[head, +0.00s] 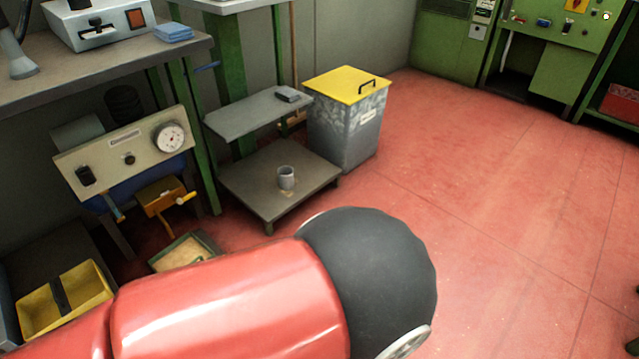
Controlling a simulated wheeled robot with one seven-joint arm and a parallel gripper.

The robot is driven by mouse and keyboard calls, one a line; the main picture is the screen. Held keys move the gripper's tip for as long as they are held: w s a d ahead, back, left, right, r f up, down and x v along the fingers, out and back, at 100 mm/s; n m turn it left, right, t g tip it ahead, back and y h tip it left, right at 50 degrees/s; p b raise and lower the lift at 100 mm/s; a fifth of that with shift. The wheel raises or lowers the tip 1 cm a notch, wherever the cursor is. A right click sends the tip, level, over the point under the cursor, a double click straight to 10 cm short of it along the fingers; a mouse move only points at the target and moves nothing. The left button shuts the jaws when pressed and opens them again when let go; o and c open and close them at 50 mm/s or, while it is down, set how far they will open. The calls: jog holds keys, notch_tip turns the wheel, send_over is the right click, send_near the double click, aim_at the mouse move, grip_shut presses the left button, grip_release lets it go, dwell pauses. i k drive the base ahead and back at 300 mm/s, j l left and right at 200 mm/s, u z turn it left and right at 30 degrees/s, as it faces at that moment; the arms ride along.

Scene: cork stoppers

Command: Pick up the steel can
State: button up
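A small grey can (286,178), which looks like the steel can, stands upright on the lower shelf (262,208) of a low metal stand, left of the picture's middle. Nothing touches it that I can see. My red and black arm crosses the bottom of the head view, nearer than the can and apart from it in the picture. My gripper is not in view, so what it holds cannot be seen.
An upper shelf (250,116) overhangs behind the can. A grey bin with a yellow lid (347,84) stands right of the stand. Yellow trays (90,284) and a machine panel (125,150) are at left. Red floor (500,190) at right is clear.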

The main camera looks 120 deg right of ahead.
aim_at(286, 173)
jog(key=z, duration=3.9)
jog(key=i+l, duration=0.25)
jog(key=i, duration=0.25)
jog(key=i+l+z, duration=0.1)
jog(key=i+l, duration=0.2)
jog(key=i, duration=0.15)
jog(key=i+l, duration=0.2)
jog(key=i, duration=0.3)
jog(key=i+l, duration=0.2)
jog(key=i, duration=0.3)
jog(key=l+z, duration=0.05)
